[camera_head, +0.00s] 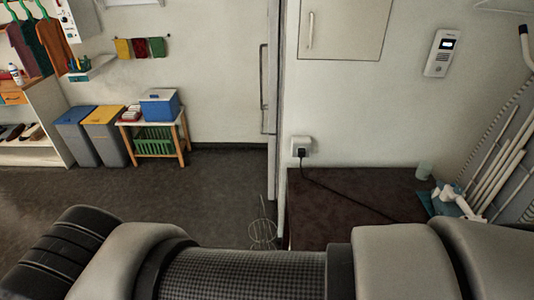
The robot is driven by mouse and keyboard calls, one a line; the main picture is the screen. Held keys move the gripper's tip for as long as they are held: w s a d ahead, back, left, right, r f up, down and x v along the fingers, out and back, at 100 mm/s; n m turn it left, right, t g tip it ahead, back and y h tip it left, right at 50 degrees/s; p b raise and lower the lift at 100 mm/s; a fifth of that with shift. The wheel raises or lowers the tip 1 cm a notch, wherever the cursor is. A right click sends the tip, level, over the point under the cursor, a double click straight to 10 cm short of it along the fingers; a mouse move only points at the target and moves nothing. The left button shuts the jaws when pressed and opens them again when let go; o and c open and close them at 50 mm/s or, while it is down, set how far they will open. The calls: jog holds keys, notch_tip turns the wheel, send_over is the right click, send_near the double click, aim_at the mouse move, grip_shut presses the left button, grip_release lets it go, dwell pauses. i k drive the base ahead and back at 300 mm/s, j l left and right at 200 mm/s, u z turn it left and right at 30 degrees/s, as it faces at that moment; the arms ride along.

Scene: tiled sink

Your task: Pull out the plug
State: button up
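A black plug (301,153) sits in a white wall socket (300,143) on the pale wall, right of the door edge. Its black cord (345,201) hangs down and runs to the right over a dark brown surface (350,185). Large grey and black links of my own arm cross the bottom of the view. My gripper cannot be made out, and nothing of mine touches the plug in this view.
A white intercom (440,53) hangs on the wall at upper right. A cup (424,170), a white object (450,200) and several white tubes (500,165) stand at the right of the brown surface. A wire rack (263,230) stands left of it. Open floor lies at left.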

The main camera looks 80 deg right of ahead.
aim_at(301, 152)
jog(key=i+l+z, duration=0.1)
jog(key=z, duration=0.4)
jog(key=i+z, duration=0.3)
jog(key=z, duration=0.15)
jog(key=i+j+z, duration=0.1)
jog(key=i+z, duration=0.15)
jog(key=z, duration=0.25)
jog(key=i+j+z, duration=0.1)
jog(key=z, duration=0.4)
jog(key=i+j+z, duration=0.25)
jog(key=z, duration=0.2)
jog(key=i+z, duration=0.15)
jog(key=z, duration=0.35)
jog(key=i+z, duration=0.2)
jog(key=z, duration=0.3)
jog(key=i+j+z, duration=0.1)
jog(key=z, duration=0.4)
jog(key=i+j+z, duration=0.15)
jog(key=z, duration=0.3)
jog(key=i+j+z, duration=0.1)
jog(key=j+z, duration=0.15)
jog(key=z, duration=0.25)
jog(key=i+j+z, duration=0.2)
jog(key=z, duration=0.15)
jog(key=i+j+z, duration=0.1)
jog(key=j+z, duration=0.25)
jog(key=j, duration=0.1)
